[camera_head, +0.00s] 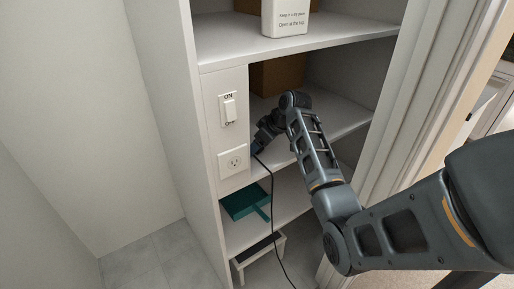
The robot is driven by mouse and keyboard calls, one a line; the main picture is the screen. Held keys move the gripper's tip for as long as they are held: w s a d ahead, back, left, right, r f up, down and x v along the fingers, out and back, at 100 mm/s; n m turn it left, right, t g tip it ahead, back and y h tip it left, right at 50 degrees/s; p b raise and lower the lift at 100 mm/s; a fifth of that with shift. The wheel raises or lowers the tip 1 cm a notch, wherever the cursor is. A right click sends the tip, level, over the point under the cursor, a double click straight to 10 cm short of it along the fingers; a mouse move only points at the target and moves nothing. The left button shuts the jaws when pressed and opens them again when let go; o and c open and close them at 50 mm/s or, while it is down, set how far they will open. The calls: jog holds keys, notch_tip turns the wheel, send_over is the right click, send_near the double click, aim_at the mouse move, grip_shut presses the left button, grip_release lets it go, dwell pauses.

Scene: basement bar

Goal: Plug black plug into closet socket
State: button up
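The white closet socket (233,161) is on the narrow left panel of the closet, below an ON/OFF switch. My gripper (257,148) is just right of the socket, small and dark in the picture, pointing down and left towards the panel. A thin black cord (270,210) runs up from the floor to my gripper's tip and hangs from it. The black plug at the cord's end is at the fingers and cannot be told apart from them. The socket's face shows bare, with a small gap between it and my gripper.
The ON/OFF switch (229,108) is above the socket. Shelves hold a white bottle (285,16), a brown box (278,75) and a teal dustpan (245,201). A white stool-like item (240,263) stands below. The door frame (425,90) is at right. The floor at left is clear.

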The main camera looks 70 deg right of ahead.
dwell(0.3)
jog(key=c, duration=1.1)
